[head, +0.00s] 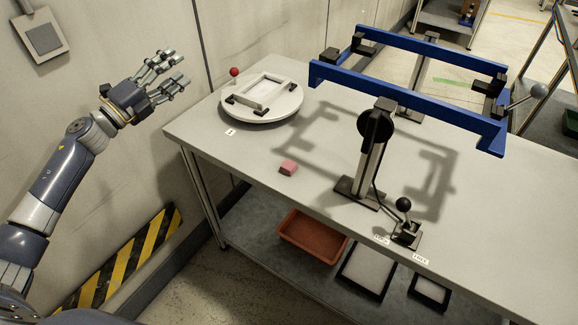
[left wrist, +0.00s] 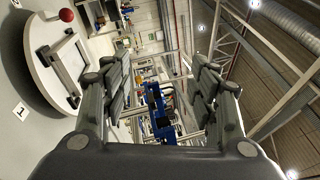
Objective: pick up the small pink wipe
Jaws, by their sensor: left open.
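The small pink wipe (head: 288,168) lies on the grey table top (head: 335,195) near its front edge, left of the black-based stand. My left gripper (head: 172,75) is open and empty. It is in the air beyond the table's left end, to the left of the wipe and apart from it. In the left wrist view my open gripper fingers (left wrist: 165,85) show with nothing between them, and the wipe is not seen there. My right gripper is in neither view.
A round white turntable (head: 262,105) with a red knob stands at the table's left end; it also shows in the left wrist view (left wrist: 40,75). A blue frame (head: 400,95) on a stand fills the right side. A reddish tray (head: 312,238) sits on the lower shelf. The table around the wipe is clear.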

